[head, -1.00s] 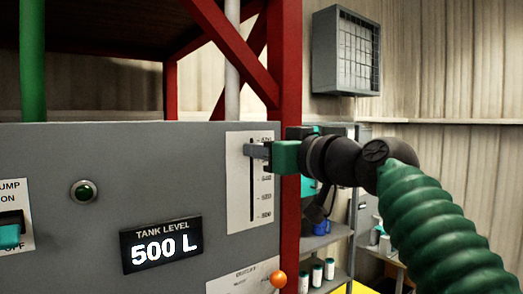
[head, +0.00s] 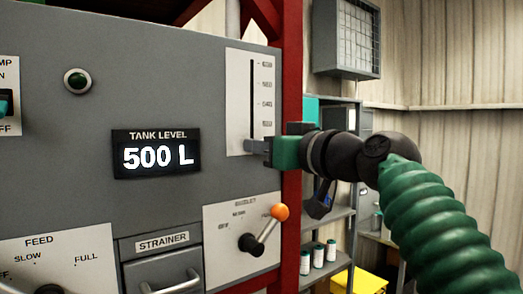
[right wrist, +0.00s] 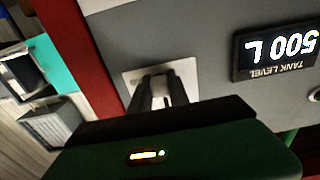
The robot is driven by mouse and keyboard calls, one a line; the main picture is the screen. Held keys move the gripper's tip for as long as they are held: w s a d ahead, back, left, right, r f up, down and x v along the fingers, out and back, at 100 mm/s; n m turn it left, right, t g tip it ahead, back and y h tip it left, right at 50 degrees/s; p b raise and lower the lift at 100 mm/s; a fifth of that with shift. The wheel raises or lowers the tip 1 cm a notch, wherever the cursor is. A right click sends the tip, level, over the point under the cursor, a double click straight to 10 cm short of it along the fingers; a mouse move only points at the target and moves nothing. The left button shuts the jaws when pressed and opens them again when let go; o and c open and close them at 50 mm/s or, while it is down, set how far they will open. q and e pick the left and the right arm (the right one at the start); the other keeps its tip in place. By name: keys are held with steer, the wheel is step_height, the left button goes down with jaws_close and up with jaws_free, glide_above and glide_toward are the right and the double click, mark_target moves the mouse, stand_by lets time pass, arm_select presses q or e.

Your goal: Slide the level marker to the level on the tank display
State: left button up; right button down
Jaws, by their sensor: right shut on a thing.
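The tank display (head: 157,155) reads "TANK LEVEL 500 L" in white on black; it also shows upside down in the right wrist view (right wrist: 275,50). The white scale plate (head: 238,85) to its upper right has a vertical dark slot and several small labels, too blurred to read surely. The grey level marker (head: 251,146) is at the lower end of the slot. My right gripper (head: 265,149) is shut on the marker from the right and hides the scale's lowest part. In the right wrist view, its dark fingers (right wrist: 162,97) are on the marker in front of the plate. My left gripper is not in view.
An orange-knobbed lever (head: 279,212) on the outlet plate sits just below my right gripper. A red post (head: 291,190) stands right of the panel.

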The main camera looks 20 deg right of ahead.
steer(key=shift+w+f, duration=0.15)
steer(key=shift+f, duration=0.35)
steer(key=c, duration=1.2)
jaws_free()
steer(key=shift+c, duration=0.2)
steer(key=shift+r, duration=0.1)
steer(key=b+v, duration=0.5)
steer(key=v, duration=1.1)
steer(key=shift+s+d, duration=0.25)
steer(key=shift+s, duration=0.1)
steer(key=shift+r, duration=0.15)
